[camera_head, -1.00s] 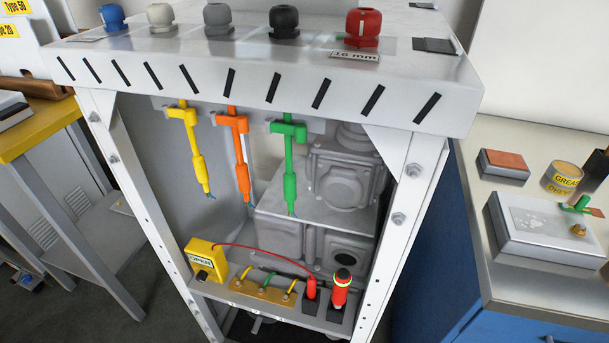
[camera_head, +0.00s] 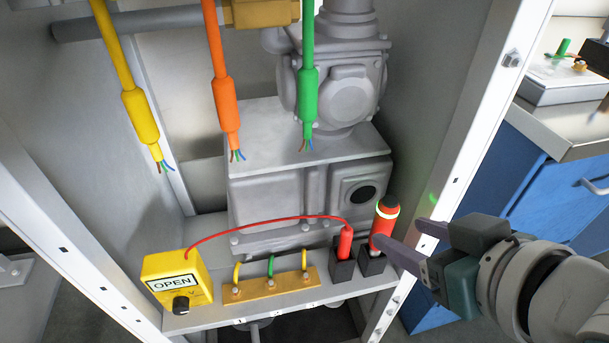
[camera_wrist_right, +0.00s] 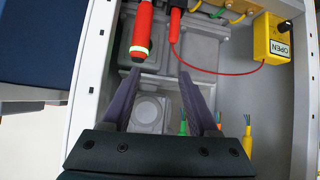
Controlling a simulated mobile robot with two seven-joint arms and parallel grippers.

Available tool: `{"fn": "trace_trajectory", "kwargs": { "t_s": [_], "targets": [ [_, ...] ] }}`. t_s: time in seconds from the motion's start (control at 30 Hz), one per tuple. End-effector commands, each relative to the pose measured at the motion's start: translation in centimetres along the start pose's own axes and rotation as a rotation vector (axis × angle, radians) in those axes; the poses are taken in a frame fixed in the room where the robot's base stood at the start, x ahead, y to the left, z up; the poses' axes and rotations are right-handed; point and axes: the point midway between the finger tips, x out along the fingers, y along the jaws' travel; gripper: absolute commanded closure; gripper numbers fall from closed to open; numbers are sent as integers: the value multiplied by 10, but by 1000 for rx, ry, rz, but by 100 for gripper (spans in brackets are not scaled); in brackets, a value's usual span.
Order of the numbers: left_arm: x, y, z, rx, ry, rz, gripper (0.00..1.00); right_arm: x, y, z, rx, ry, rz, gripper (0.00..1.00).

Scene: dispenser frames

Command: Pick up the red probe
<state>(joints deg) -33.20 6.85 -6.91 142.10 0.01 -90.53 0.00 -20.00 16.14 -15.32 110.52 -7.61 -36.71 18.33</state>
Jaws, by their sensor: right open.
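The red probe (camera_head: 345,243) stands upright in a black holder on the shelf, joined by a red wire to a yellow box (camera_head: 176,276) marked OPEN. It also shows at the top of the wrist view (camera_wrist_right: 175,27). A thicker red tool (camera_head: 383,224) with a black top and pale ring stands in the holder to its right; it shows too in the wrist view (camera_wrist_right: 143,25). My right gripper (camera_head: 400,233) is open and empty, just right of the thicker tool. One fingertip overlaps that tool in the head view; I cannot tell if it touches. My left gripper is out of view.
Yellow, orange and green cables (camera_head: 308,95) hang above the shelf with bare wire ends. A brass terminal bar (camera_head: 262,290) lies left of the probe. A white frame post (camera_head: 480,150) stands beside my right arm. Grey machinery (camera_head: 270,195) fills the back.

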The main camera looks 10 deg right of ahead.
Motion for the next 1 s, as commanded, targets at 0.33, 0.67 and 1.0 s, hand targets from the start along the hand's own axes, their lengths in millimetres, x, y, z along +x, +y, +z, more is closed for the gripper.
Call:
{"fn": "trace_trajectory", "kwargs": {
  "t_s": [0.33, 0.67, 1.0],
  "targets": [
    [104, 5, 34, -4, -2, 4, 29, 95, -12, 60, -29, 249, -123, 40],
    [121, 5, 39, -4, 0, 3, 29, 126, -18, 54, -31, 280, -144, 40],
    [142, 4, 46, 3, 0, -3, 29, 163, -25, 48, -31, 279, -144, 40]
  ]
}}
